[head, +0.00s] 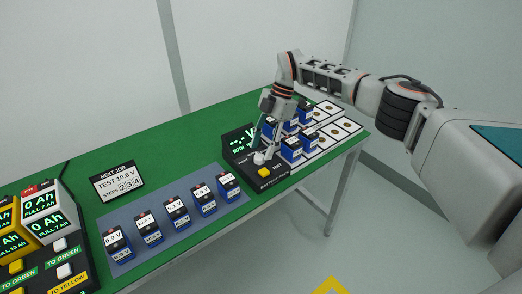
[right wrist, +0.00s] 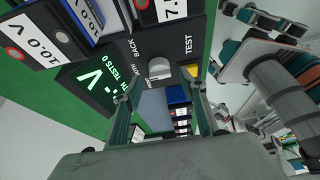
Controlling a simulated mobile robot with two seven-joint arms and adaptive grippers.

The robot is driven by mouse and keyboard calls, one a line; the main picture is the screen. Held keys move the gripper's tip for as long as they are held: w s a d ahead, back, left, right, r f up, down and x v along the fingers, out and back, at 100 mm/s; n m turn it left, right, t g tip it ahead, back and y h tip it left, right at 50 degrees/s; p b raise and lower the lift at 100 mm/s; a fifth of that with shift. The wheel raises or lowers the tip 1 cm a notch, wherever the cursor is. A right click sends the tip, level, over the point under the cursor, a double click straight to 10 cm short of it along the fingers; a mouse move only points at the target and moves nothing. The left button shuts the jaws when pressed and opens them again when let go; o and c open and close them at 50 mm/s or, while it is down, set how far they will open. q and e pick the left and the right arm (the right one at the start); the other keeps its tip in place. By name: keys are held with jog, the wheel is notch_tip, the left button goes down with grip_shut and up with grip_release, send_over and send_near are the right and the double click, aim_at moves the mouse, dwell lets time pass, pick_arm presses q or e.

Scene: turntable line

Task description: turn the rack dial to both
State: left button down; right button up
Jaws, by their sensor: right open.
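The rack dial (right wrist: 159,69) is a pale grey knob on a black tester panel (right wrist: 118,62) in the right wrist view. The word BACK is printed beside it; another label is partly legible, and I cannot tell which mark the dial points to. A yellow TEST button (right wrist: 191,71) sits to its right. My right gripper (right wrist: 163,88) is open, its two fingers spread on either side of the dial and short of it in the picture; contact cannot be told. In the head view my right gripper (head: 267,143) hangs over the tester (head: 244,168). My left gripper is not in view.
Several blue batteries stand on a grey-blue mat (head: 146,259). More stand close behind the tester, beside white marked pads (head: 337,132). Chargers (head: 48,222) fill the left end. Green tabletop (head: 175,157) is bare at the back.

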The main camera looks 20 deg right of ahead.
jog(key=v, duration=1)
